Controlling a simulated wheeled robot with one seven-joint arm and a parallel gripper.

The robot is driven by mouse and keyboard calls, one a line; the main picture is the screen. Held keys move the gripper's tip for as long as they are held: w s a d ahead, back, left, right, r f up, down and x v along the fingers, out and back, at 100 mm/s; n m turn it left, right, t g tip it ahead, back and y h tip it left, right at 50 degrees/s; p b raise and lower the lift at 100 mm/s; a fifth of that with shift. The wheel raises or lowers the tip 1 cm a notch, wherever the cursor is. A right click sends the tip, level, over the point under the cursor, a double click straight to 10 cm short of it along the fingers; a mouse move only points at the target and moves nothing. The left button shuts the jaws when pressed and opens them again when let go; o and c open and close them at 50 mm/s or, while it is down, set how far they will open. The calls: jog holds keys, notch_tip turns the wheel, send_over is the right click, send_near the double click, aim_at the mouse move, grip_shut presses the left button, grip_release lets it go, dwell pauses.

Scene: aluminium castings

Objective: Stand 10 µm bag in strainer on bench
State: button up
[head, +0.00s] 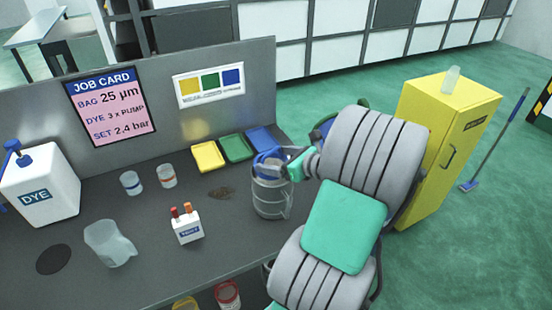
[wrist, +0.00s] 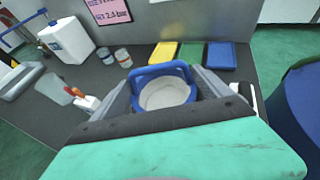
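The bag (wrist: 165,95) has a blue ring with a raised blue loop handle and a pale inside. In the head view its blue top (head: 268,160) is at the mouth of the metal strainer (head: 272,198), which stands on the bench near its right end. The bag looks upright; its lower part is hidden. No micron mark on it is readable. My gripper (head: 292,163) reaches in from the right at rim height. In the wrist view its fingers (wrist: 165,88) stand far apart, one on each side of the blue ring. I cannot tell whether they press on it.
Yellow (head: 208,156), green (head: 235,148) and blue (head: 260,139) trays lie behind the strainer. A dye jug (head: 45,188), small cups, a clear beaker (head: 110,243) and a white holder (head: 187,228) stand left. The job card (head: 110,105) reads 25 µm. A yellow cabinet (head: 430,140) stands right.

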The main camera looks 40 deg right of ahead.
jog(key=shift+o, duration=1.1)
jog(key=shift+r, duration=0.15)
jog(key=b+v, duration=0.1)
jog(key=v, duration=1.1)
jog(key=shift+s, duration=0.1)
